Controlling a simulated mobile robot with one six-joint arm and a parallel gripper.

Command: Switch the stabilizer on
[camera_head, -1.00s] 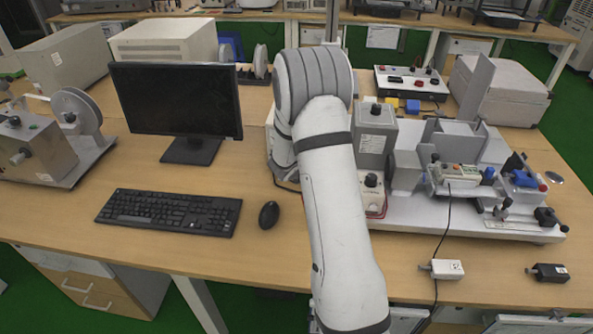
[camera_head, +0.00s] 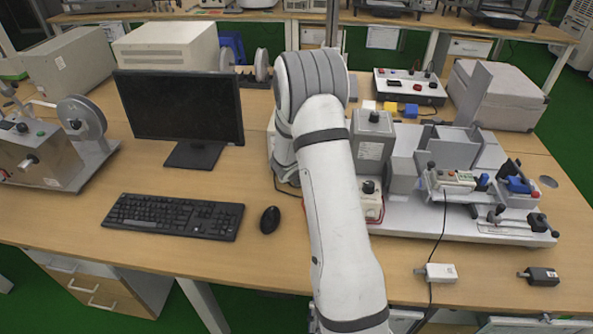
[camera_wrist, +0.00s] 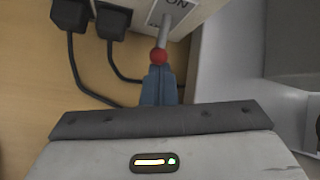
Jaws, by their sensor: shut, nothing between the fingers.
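In the wrist view, the stabilizer appears as a pale box (camera_wrist: 203,12) at the top edge, with a plate marked "ON" (camera_wrist: 176,5). A grey switch lever (camera_wrist: 166,36) with a red ball tip (camera_wrist: 159,56) sticks out of it towards me. My gripper (camera_wrist: 160,72) is shut and empty, its blue-grey fingertips right at the red ball. I cannot tell whether they touch it. In the head view my arm hides the gripper and the switch. A pale box with a black knob (camera_head: 370,205) shows just right of my arm; I cannot tell if it is the stabilizer.
Two black plugs (camera_wrist: 113,20) with cables lie left of the switch in the wrist view. In the head view, a monitor (camera_head: 183,105), keyboard (camera_head: 173,215) and mouse (camera_head: 270,220) stand left of my arm. A white-based apparatus (camera_head: 450,222) fills the right side.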

